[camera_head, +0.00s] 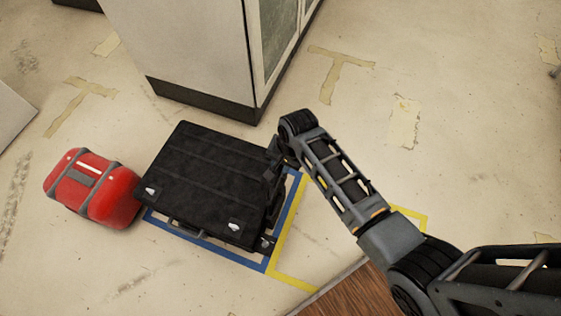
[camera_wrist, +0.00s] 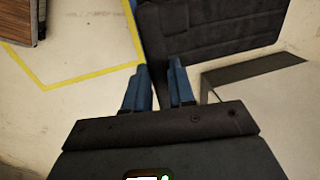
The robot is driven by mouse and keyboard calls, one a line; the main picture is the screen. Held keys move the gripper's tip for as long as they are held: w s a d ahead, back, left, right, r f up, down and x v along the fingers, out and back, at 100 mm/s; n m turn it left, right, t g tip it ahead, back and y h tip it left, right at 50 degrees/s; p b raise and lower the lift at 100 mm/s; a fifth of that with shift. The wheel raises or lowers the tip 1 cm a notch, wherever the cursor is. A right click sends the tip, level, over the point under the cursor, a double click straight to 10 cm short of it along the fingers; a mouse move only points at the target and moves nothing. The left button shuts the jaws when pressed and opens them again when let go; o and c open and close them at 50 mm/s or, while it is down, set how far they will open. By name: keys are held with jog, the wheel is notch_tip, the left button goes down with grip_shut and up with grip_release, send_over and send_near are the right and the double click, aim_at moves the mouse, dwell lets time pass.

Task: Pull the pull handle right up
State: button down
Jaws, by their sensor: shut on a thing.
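The black suitcase (camera_head: 200,175) lies flat inside the blue floor outline, with ribs across its top and a grey carry handle (camera_head: 187,230) on its near side. My gripper comes down at its upper right corner in the head view, where my wrist hides the fingertips. In the wrist view my blue fingers (camera_wrist: 160,75) stand close together beside the case (camera_wrist: 225,28). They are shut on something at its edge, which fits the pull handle. The handle itself is mostly hidden, so how far it is drawn out cannot be told.
A red suitcase (camera_head: 92,187) lies just left of the black one. A white cabinet (camera_head: 195,50) with a dark base stands close behind it. A yellow floor outline (camera_head: 293,281) and a wooden surface (camera_head: 362,295) are at the lower right. Floor at the upper right is clear.

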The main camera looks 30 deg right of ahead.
jog(key=shift+w+r, duration=0.3)
jog(key=shift+r, duration=0.05)
jog(key=c, duration=1.3)
grip_release()
jog(key=o, duration=0.3)
jog(key=shift+s+f, duration=0.15)
jog(key=shift+o, duration=0.2)
notch_tip(320, 180, up, 8)
jog(key=s, duration=0.1)
jog(key=shift+s+d+f, duration=0.15)
jog(key=shift+d, duration=0.3)
